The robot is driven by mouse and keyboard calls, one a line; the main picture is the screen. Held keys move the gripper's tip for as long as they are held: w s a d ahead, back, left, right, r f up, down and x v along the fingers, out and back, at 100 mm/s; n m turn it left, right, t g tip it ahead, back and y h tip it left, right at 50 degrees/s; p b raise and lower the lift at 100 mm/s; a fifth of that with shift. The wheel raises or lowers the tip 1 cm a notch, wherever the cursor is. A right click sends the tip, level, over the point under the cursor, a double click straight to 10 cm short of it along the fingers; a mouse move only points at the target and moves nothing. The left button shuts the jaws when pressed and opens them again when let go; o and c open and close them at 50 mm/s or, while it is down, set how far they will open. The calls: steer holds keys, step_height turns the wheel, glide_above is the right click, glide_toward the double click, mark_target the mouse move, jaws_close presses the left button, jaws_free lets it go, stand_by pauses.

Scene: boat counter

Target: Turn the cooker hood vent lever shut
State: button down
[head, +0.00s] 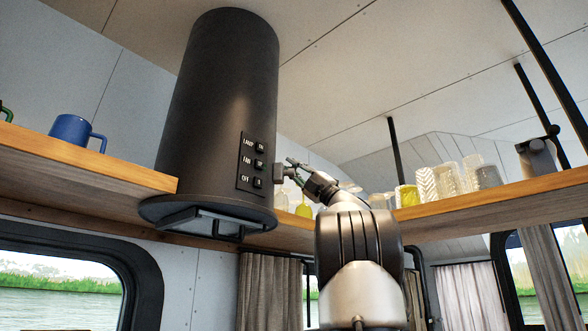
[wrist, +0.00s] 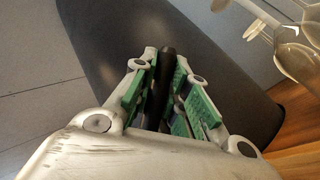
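The cooker hood (head: 215,110) is a tall dark cylinder with a wide bottom rim, and its dark surface fills the middle of the wrist view (wrist: 225,75). The vent lever is a dark, slim bar (wrist: 166,62) standing out from the hood between my finger pads in the wrist view. My gripper (head: 288,170) is at the hood's right side in the head view. In the wrist view its green-padded fingers (wrist: 165,75) lie close along both sides of the lever and look shut on it. The lever's lower part is partly hidden by the fingers.
A switch panel (head: 251,163) is on the hood, left of my gripper. A blue mug (head: 75,131) stands on the left wooden shelf (head: 90,170). Several glasses (head: 450,180) stand on the right shelf (head: 500,204). Hanging stemware (wrist: 298,55) is close at the wrist view's upper right.

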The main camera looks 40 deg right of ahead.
steer(key=shift+f+m+h, duration=0.1)
steer(key=shift+m+h, duration=0.2)
steer(key=shift+h, duration=0.1)
steer(key=shift+w+d+f+m+t+h, duration=0.2)
steer(key=shift+f+m+h, duration=0.5)
steer(key=shift+m+h, duration=1.3)
steer(key=shift+w+d+f+m+t+h, duration=0.2)
steer(key=shift+f+m+h, duration=0.45)
steer(key=shift+m+h, duration=1.35)
steer(key=shift+w+d+f+m+t+h, duration=0.15)
steer(key=shift+f+m+h, duration=0.55)
steer(key=shift+m+h, duration=1.25)
steer(key=shift+f+m+y, duration=0.1)
steer(key=shift+m+y, duration=0.35)
steer(key=shift+m, duration=0.2)
steer(key=c, duration=1.4)
jaws_free()
steer(key=v, duration=1.2)
